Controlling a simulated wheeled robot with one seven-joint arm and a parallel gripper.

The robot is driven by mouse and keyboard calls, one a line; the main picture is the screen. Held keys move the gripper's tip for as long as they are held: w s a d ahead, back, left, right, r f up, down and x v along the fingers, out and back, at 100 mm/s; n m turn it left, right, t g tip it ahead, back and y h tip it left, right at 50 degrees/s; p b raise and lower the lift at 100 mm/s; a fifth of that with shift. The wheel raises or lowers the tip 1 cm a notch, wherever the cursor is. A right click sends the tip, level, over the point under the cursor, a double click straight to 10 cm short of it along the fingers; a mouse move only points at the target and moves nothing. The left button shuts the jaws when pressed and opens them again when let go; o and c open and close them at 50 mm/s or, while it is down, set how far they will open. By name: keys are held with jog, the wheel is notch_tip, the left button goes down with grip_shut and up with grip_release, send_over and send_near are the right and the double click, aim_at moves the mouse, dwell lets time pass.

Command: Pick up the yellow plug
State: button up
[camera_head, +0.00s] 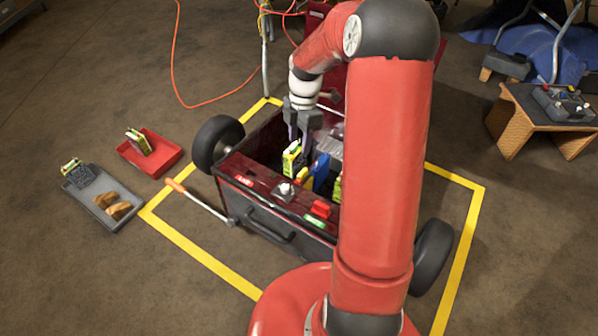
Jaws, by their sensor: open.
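A small yellow piece (304,177), likely the yellow plug, shows inside the open dark red and black wheeled cart (262,182), near its front wall. It is small and partly covered, so its shape is hard to tell. My gripper (299,146) points down into the cart from above, behind and just above the yellow piece. Its two grey fingers are apart. A green-and-yellow box (291,158) stands close to the left finger, and a blue item (320,172) stands to the right of the yellow piece. My arm hides the cart's right part.
The cart's front ledge carries a red block (320,208) and a silver knob (285,191). A red tray (162,166) and a grey tray (125,212) lie on the floor at left. A wooden stand (530,120) is at right. Yellow tape (200,254) surrounds the cart.

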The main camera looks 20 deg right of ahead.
aim_at(302, 172)
jog(key=d+f+n, duration=0.1)
jog(key=f, duration=0.2)
jog(key=w+d+f+n+y, duration=0.1)
jog(key=f+n, duration=0.1)
jog(key=f, duration=0.1)
jog(key=w+f+n+g+y, duration=0.1)
jog(key=f, duration=0.2)
jog(key=shift+d+f, duration=0.3)
jog(key=shift+d, duration=0.1)
jog(key=shift+f+n, duration=0.4)
jog(key=x, duration=0.7)
jog(key=shift+s+a+f+b, duration=0.2)
jog(key=shift+s+b, duration=0.1)
jog(key=shift+s, duration=0.1)
grip_shut()
